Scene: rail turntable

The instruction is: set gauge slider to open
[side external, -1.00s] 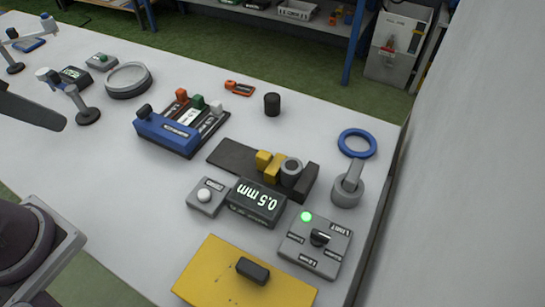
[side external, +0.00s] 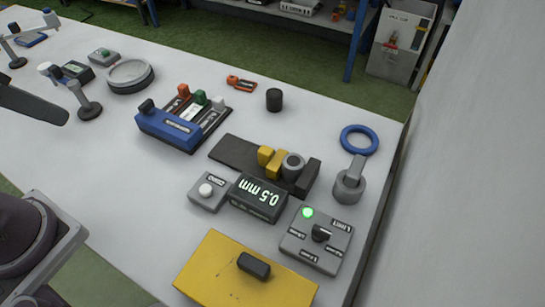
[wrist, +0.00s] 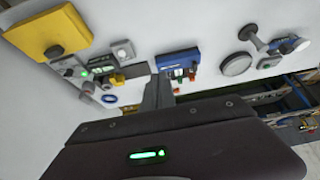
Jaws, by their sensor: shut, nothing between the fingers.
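The gauge (side external: 262,167) lies right of the middle of the side view. It has a dark flat rail, yellow blocks (side external: 271,160) that look like the slider and jaw, a grey round piece (side external: 292,166) and a dark end block. The display (side external: 258,198) beside it reads 0.5 mm. In the wrist view the yellow blocks (wrist: 117,79) are small, left of my gripper (wrist: 159,84). My gripper is shut and empty, apart from the gauge. Its fingertips cannot be made out in the side view. No open mark on the gauge is readable.
Near the gauge are a white-button box (side external: 208,192), a switch box (side external: 316,240) with a green light, a grey post (side external: 349,187), a blue ring (side external: 359,141) and a yellow box (side external: 225,273). A blue unit (side external: 168,129) with coloured levers stands left. A wall bounds the right.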

